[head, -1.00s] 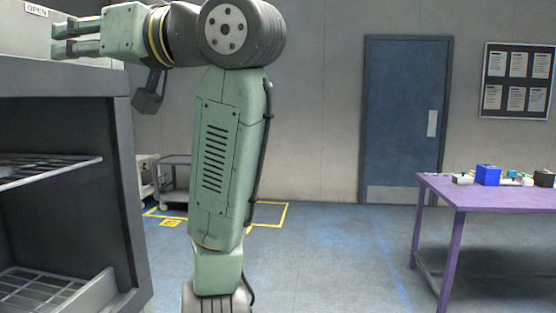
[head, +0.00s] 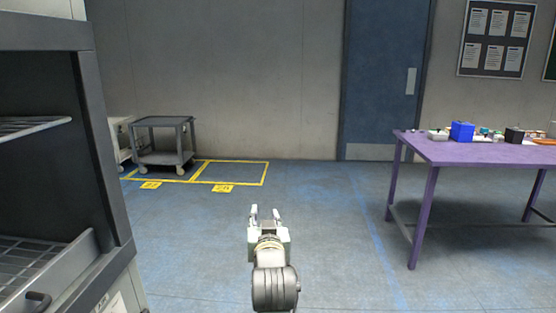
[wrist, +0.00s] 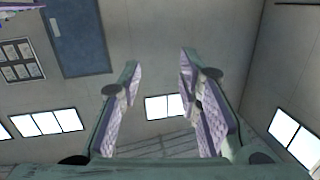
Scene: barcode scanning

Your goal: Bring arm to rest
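My gripper (head: 265,214) shows low in the middle of the head view, in front of my folded arm and over open floor. Its two fingers stand apart with nothing between them. In the wrist view my gripper (wrist: 158,85) is also open and empty, with the two padded fingers spread and the wall and windows behind them. Most of my arm is out of the head view.
A dark rack (head: 108,160) with wire shelves stands close on the left. A purple table (head: 490,154) with a blue box (head: 462,131) and small items is on the right. A grey cart (head: 163,142) stands at the back left. The floor between is clear.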

